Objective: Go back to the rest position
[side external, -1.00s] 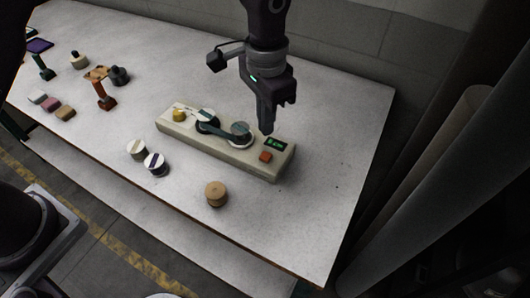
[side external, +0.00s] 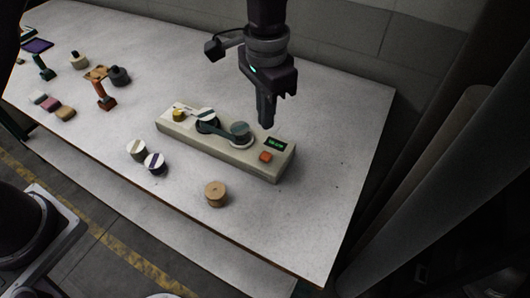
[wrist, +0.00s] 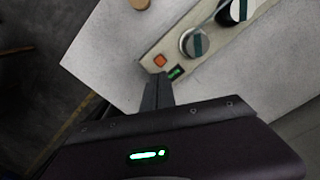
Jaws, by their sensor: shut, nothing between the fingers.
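My gripper (side external: 266,122) is shut and empty. In the side view it hangs pointing down above the right part of the beige press unit (side external: 185,137), near its small green display (side external: 276,144) and orange button (side external: 265,157). In the wrist view my closed fingers (wrist: 157,92) point toward the unit's end, where the orange button (wrist: 160,61) and the display (wrist: 176,72) show. The gripper appears apart from the unit. Two round parts (side external: 240,131) with a dark bar across them and a yellow knob (side external: 179,115) sit on the unit.
In front of the unit lie two white discs with dark stripes (side external: 137,149) (side external: 155,163) and a wooden disc (side external: 216,194). An orange stamp (side external: 103,97) and several small blocks (side external: 52,104) are at the left. The table's right side is clear.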

